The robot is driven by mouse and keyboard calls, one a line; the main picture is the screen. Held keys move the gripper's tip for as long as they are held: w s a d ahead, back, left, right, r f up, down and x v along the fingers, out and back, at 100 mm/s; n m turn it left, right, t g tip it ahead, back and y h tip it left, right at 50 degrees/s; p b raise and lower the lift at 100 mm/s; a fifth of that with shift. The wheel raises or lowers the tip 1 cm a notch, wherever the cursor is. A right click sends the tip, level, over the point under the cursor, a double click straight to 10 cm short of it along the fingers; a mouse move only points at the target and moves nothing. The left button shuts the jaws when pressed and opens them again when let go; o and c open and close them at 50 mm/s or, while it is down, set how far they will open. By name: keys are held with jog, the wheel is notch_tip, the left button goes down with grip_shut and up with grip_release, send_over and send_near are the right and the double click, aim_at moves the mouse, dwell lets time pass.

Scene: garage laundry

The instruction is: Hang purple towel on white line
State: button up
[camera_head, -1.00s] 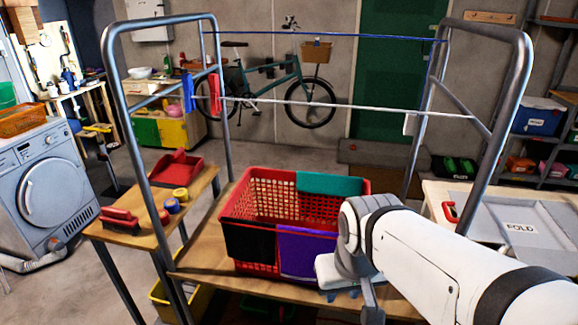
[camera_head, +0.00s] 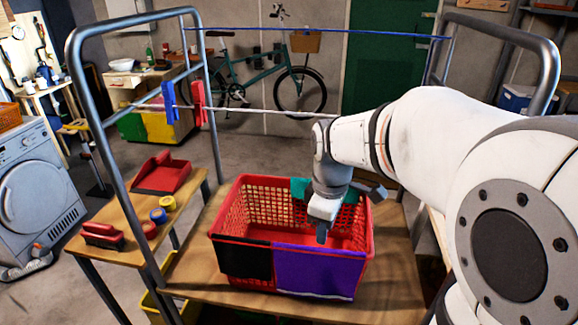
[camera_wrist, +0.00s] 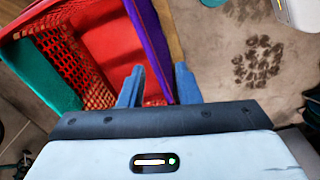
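The purple towel (camera_head: 318,270) hangs over the front rim of the red basket (camera_head: 240,210), right of a black cloth (camera_head: 245,260). In the wrist view the purple towel (camera_wrist: 148,38) runs down toward the gap between my fingers. My gripper (camera_head: 322,236) points down just above the towel's rim. Its two blue fingers (camera_wrist: 158,84) are apart, one on each side of the towel's edge in the picture; I cannot tell contact. The white line (camera_head: 250,110) spans the rack behind the basket; my arm hides its right part.
A red peg (camera_head: 199,102) and a blue peg (camera_head: 169,103) sit at the white line's left end. A blue line (camera_head: 320,31) runs higher behind. A teal cloth (camera_head: 300,189) hangs on the basket's back rim. Metal rack posts (camera_head: 85,120) stand on both sides.

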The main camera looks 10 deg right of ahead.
aim_at(319, 249)
jog(key=w+n, duration=0.2)
jog(key=n, duration=0.1)
jog(key=shift+w+f+g, duration=0.2)
jog(key=shift+w+g, duration=0.1)
jog(key=shift+w, duration=0.1)
notch_tip(319, 249, down, 11)
jog(key=b, duration=0.8)
jog(key=shift+r, duration=0.15)
jog(key=shift+c, duration=0.2)
grip_shut()
jog(key=shift+r, duration=0.1)
